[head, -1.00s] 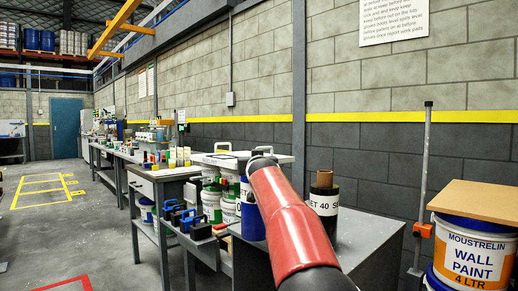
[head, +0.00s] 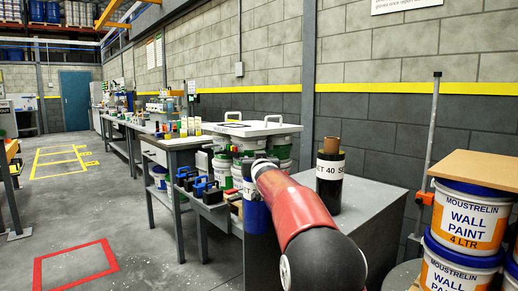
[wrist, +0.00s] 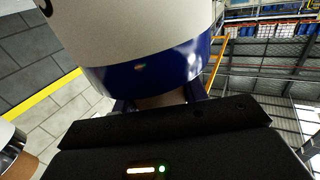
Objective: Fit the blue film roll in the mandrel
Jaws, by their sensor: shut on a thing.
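The blue film roll (head: 257,212) hangs at my gripper, partly hidden behind my red arm in the head view. It has a broad white label. In the wrist view the roll (wrist: 150,70) fills the upper middle, its blue end towards my gripper (wrist: 160,103). The jaws are shut on it at that end, where a short pale core shows between the fingers. My gripper is mostly hidden by the arm in the head view. I cannot make out the mandrel in either view.
A black roll (head: 330,172) with a brown core stands on a grey cabinet (head: 368,205) to the right of my arm. Paint pails (head: 464,232) are stacked at the right. White pails under a lid (head: 250,128) stand behind. Open floor (head: 130,225) lies left.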

